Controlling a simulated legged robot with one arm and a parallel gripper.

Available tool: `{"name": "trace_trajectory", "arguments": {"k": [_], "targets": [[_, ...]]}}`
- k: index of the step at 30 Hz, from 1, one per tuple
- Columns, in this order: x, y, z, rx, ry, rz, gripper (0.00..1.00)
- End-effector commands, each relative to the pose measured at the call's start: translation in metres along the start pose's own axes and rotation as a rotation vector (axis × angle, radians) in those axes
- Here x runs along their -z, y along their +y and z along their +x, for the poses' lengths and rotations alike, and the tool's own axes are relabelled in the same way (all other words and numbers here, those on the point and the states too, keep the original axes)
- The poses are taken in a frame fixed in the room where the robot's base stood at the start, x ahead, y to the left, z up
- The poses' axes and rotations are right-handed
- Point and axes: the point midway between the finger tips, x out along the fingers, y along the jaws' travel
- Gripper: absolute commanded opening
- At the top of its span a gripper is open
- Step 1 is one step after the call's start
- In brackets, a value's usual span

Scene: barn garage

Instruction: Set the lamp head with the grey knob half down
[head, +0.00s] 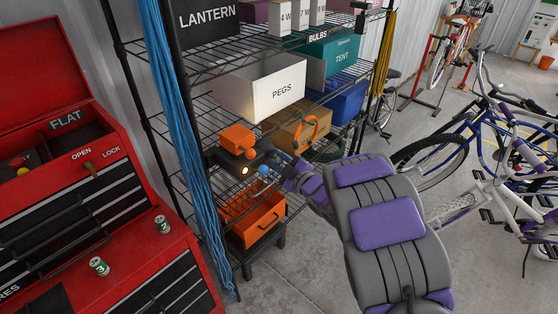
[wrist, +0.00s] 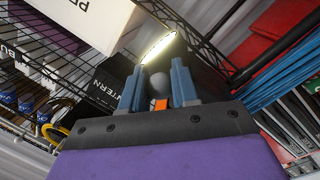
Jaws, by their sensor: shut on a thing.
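The work lamp shows in the head view as an orange block (head: 237,138) above a dark lamp head (head: 258,158) on the wire shelf. A lit oval lamp face (wrist: 158,47) shows just beyond the fingertips. The grey knob cannot be made out in the head view.
A red tool chest (head: 75,215) stands left; bicycles (head: 455,150) stand right.

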Motion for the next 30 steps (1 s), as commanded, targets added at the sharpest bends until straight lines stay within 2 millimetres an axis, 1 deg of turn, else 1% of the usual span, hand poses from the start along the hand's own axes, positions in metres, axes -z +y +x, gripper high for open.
{"name": "trace_trajectory", "arguments": {"k": [5,15,19,29,30], "targets": [[0.001,-0.001,0.000,0.013,-0.012,0.080,0.00],[-0.002,-0.007,-0.001,0.038,-0.037,0.309,0.00],[-0.004,-0.009,-0.001,0.041,-0.040,0.345,0.00],[-0.005,-0.010,-0.001,0.041,-0.040,0.351,0.00],[-0.005,-0.010,-0.001,0.041,-0.040,0.351,0.33]]}}
